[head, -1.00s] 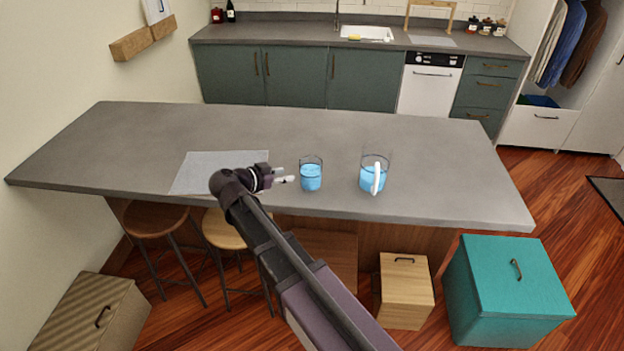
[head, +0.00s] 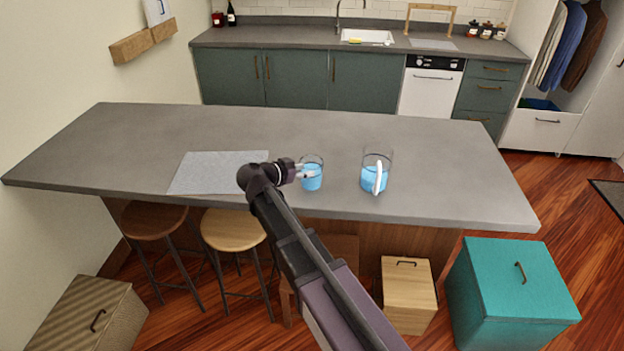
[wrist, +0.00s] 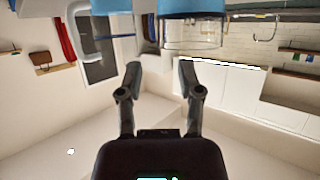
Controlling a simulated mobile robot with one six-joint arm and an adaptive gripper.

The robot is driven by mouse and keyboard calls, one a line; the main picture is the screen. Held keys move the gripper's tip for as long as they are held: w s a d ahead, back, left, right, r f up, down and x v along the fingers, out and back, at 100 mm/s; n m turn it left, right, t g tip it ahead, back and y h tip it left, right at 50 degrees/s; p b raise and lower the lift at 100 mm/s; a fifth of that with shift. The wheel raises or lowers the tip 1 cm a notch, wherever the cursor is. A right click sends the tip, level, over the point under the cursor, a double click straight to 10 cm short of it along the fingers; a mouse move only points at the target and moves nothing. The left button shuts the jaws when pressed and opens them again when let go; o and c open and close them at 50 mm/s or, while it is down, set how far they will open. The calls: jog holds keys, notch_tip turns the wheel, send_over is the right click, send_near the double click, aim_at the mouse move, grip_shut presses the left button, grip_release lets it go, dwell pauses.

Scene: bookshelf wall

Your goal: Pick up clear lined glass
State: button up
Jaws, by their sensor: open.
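The clear glass (head: 312,182) holds blue liquid and stands upright on the grey island counter (head: 130,150). It also shows at the top of the wrist view (wrist: 191,36), partly cut off by the frame edge. My gripper (head: 307,172) is open and comes from the left, its fingertips overlapping the glass's left side in the head view. In the wrist view, the two fingers (wrist: 159,75) are spread apart with nothing gripped. I cannot tell whether the fingertips touch the glass.
A pale grey mat (head: 212,172) lies to the left. Two stools (head: 233,230) and a wooden box (head: 408,290) stand at the counter's near side. The back of the counter is clear.

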aim_at(316, 169)
jog(key=shift+b+x, duration=0.85)
jog(key=shift+x, duration=1.75)
jog(key=shift+r, duration=0.1)
grip_shut()
